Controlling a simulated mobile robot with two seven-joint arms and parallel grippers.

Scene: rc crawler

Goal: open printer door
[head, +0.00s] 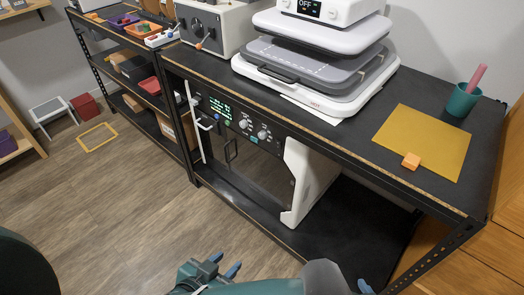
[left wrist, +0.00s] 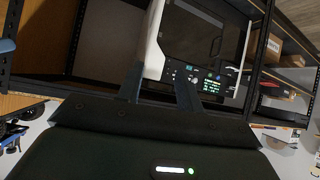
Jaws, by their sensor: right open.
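The printer (head: 293,180) stands on the lower shelf of the black rack, with white sides and a control panel of knobs and a green-lit display. Its dark front door (head: 258,172) with a dark upright handle (head: 231,150) sits below the panel and looks closed. The left wrist view shows the door upside down, with its handle (left wrist: 215,46). My left gripper (head: 225,264) is open and empty, in front of the printer and apart from it; its two fingers (left wrist: 158,88) are spread. My right gripper (head: 365,287) shows only a blue fingertip at the bottom edge.
The rack top (head: 365,110) above the printer holds a heat press (head: 315,60), a yellow sheet (head: 424,142), an orange block (head: 411,161) and a teal cup (head: 462,101). Shelves with bins (head: 120,40) stand at the left. The wooden floor (head: 110,200) in front is clear.

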